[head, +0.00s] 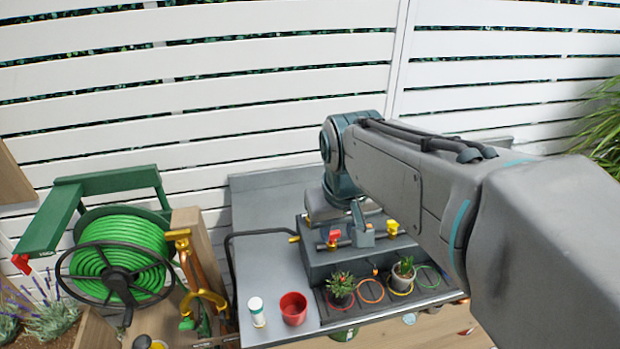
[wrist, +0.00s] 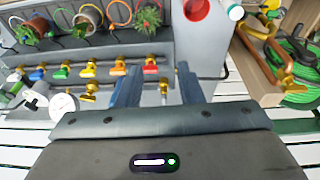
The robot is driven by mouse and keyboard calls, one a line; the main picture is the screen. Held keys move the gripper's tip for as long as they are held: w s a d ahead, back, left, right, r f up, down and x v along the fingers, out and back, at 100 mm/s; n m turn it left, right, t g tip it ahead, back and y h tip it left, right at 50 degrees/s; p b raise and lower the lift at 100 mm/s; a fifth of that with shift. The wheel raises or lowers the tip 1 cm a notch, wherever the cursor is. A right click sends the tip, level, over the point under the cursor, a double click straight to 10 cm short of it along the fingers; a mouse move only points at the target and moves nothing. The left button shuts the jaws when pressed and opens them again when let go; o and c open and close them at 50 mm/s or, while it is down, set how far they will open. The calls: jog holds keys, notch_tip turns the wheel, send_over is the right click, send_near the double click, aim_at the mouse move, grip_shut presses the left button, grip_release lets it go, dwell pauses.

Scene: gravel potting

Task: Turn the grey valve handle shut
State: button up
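My gripper (wrist: 158,80) is open in the wrist view, with its two blue-grey fingers apart over the valve bench. In the head view my gripper (head: 361,222) is low over the grey valve block (head: 318,262), between a red handle and a yellow handle (head: 392,227). I cannot tell whether the fingers touch anything.
Blue (wrist: 38,74), green (wrist: 62,71) and yellow handles line the pipe beside my gripper. Potted plants (head: 341,285) stand in front of the block. A red pot (head: 293,308) and a white bottle (head: 257,312) stand at front left. A green hose reel (head: 115,262) is further left.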

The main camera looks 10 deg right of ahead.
jog(key=w+r+g, duration=0.1)
jog(key=w+g, duration=0.2)
jog(key=w, duration=2)
jog(key=f, duration=0.8)
jog(key=f+p, duration=0.1)
jog(key=f, duration=0.3)
jog(key=shift+d+f, duration=0.35)
jog(key=shift+f, duration=0.05)
grip_shut()
